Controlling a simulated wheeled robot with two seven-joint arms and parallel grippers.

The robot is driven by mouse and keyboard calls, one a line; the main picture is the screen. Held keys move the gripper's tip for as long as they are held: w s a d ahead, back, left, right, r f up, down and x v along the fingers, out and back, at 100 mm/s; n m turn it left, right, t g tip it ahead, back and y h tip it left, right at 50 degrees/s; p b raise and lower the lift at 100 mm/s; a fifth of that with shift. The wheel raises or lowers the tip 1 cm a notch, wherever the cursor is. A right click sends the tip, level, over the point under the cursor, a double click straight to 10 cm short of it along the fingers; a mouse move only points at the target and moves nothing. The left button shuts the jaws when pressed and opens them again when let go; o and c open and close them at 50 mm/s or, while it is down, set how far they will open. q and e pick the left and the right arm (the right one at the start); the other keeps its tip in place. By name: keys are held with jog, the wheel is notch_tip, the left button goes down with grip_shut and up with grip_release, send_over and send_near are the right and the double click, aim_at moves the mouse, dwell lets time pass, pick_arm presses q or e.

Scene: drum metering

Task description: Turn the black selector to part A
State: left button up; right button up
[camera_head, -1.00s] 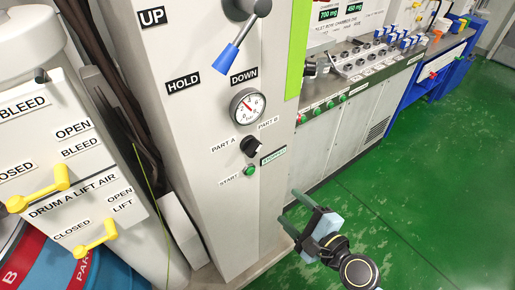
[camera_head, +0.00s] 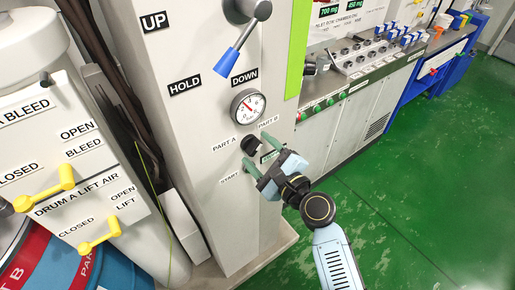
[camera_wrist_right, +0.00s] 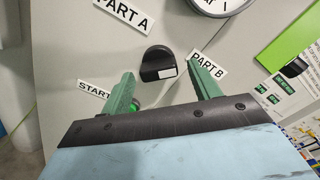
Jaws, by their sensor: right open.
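The black selector (camera_head: 249,146) is on the grey panel below the gauge, between the PART A label (camera_head: 224,144) and the PART B label (camera_head: 269,122). In the right wrist view the selector (camera_wrist_right: 157,64) shows a white mark at its lower right, on the side nearer the PART B label (camera_wrist_right: 207,68). My right gripper (camera_head: 258,152) is open close to the panel. Its green fingers lie on either side of the selector in the wrist view, with gaps; I see no contact. My left gripper is not in view.
A START button (camera_wrist_right: 133,104) sits just below the selector, partly behind a finger. A round gauge (camera_head: 248,105) and a blue-handled lever (camera_head: 240,42) are above. Yellow valve handles (camera_head: 99,236) are at the left. Green floor is free at the right.

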jog(key=shift+w+a, duration=0.35)
jog(key=shift+w, duration=0.1)
jog(key=c, duration=1)
